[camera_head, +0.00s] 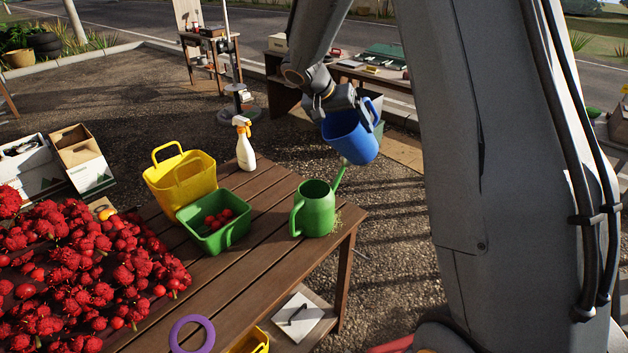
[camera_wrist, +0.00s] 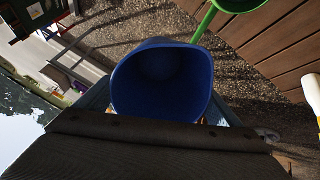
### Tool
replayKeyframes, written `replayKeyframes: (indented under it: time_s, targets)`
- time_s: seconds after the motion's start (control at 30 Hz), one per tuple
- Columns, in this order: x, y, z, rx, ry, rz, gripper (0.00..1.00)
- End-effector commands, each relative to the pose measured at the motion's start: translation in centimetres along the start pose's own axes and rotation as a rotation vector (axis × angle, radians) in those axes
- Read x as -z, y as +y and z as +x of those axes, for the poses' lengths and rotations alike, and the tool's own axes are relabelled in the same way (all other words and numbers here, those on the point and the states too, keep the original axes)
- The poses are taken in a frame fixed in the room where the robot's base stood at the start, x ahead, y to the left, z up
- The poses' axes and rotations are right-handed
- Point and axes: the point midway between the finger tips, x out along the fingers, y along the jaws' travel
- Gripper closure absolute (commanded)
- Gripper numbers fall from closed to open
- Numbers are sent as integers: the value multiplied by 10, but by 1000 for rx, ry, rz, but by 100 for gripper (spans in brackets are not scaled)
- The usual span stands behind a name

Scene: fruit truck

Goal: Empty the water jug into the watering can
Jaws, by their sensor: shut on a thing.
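The blue water jug (camera_head: 350,137) is held in the air by my gripper (camera_head: 340,101), which is shut on it. The jug is tilted and hangs beyond the right end of the wooden table, above and to the right of the watering can. In the wrist view the jug's open mouth (camera_wrist: 162,84) faces the camera, and its inside looks dark blue; I cannot make out water in it. The green watering can (camera_head: 315,210) stands upright on the table's right end, its spout (camera_head: 340,174) pointing right, close below the jug. Part of the can also shows in the wrist view (camera_wrist: 238,4).
The wooden table (camera_head: 262,262) also holds a white spray bottle (camera_head: 245,150), a yellow basket (camera_head: 178,183), a green bin (camera_head: 228,236) with red fruit, a purple ring (camera_head: 178,334) and a heap of red fruit (camera_head: 75,265). Gravel lies below the jug.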

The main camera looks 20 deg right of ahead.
Motion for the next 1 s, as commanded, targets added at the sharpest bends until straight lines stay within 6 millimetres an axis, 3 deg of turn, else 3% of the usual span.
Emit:
replayKeyframes:
  time_s: [1.0]
  targets:
    - [36, 25, 22, 289, -432, 14, 74]
